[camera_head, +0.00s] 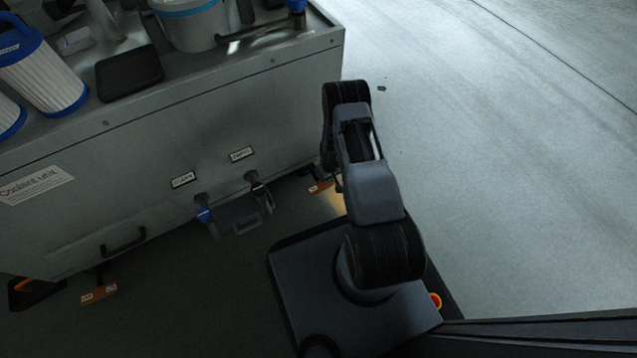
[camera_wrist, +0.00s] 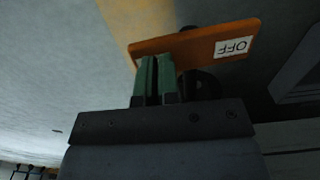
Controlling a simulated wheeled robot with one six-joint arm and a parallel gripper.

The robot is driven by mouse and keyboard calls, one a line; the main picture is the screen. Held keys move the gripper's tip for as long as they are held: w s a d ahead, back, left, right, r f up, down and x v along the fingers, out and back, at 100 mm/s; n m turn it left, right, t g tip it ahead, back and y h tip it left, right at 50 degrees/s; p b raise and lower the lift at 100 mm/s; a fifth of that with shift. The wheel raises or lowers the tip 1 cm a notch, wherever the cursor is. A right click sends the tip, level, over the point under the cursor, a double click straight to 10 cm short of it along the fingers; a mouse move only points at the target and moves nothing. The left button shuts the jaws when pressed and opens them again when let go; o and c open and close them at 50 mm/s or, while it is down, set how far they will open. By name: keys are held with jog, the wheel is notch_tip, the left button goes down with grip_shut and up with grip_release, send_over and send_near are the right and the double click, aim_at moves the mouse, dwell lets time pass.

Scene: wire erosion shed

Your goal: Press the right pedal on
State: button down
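The right pedal (camera_head: 321,187) is an orange plate low at the cabinet's right end, partly hidden by my arm in the head view. In the wrist view the orange pedal (camera_wrist: 195,42) spans the upper middle, with a white label reading OFF upside down. My gripper (camera_wrist: 154,62) has two green fingers side by side with only a thin dark gap, shut with nothing seen between them. Its fingertips overlap the pedal's near edge in the picture; I cannot tell if they touch. In the head view the gripper is hidden behind my arm.
Another orange pedal (camera_head: 98,294) lies at the cabinet's left. The grey coolant unit cabinet (camera_head: 110,190) has a handle (camera_head: 123,243) and a grey box-like fitting (camera_head: 238,215) on its front. The floor at right (camera_head: 510,170) is clear.

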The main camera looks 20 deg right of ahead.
jog(key=shift+f, duration=0.35)
jog(key=shift+r, duration=0.2)
jog(key=shift+r+p, duration=2.5)
jog(key=shift+r, duration=0.9)
jog(key=shift+s+a, duration=0.1)
